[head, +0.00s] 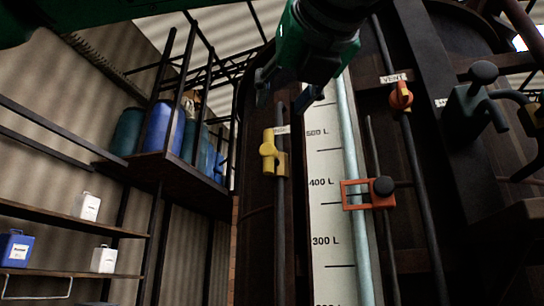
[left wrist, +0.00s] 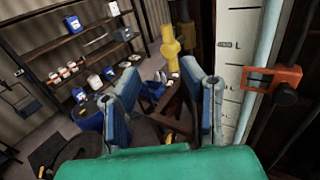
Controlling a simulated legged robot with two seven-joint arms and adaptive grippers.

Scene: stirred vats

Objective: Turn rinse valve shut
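A yellow valve (head: 268,151) sits on a thin dark vertical pipe at the left of the vat's level scale. Its handle looks upright, roughly along the pipe. A small label (head: 283,130) beside it is too small to read, so I cannot confirm it is the rinse valve. My left gripper (head: 289,92) is above the valve, apart from it, with its fingers spread and nothing between them. In the left wrist view, the yellow valve (left wrist: 171,48) shows beyond the open blue-grey fingers of my left gripper (left wrist: 167,85). My right gripper is not in view.
The white level scale (head: 325,180) and a pale tube (head: 354,190) with an orange bracket (head: 356,194) stand right of the valve. An orange valve (head: 400,96) under a VENT label (head: 393,78) is farther right. Shelves (head: 75,215) with containers stand at left.

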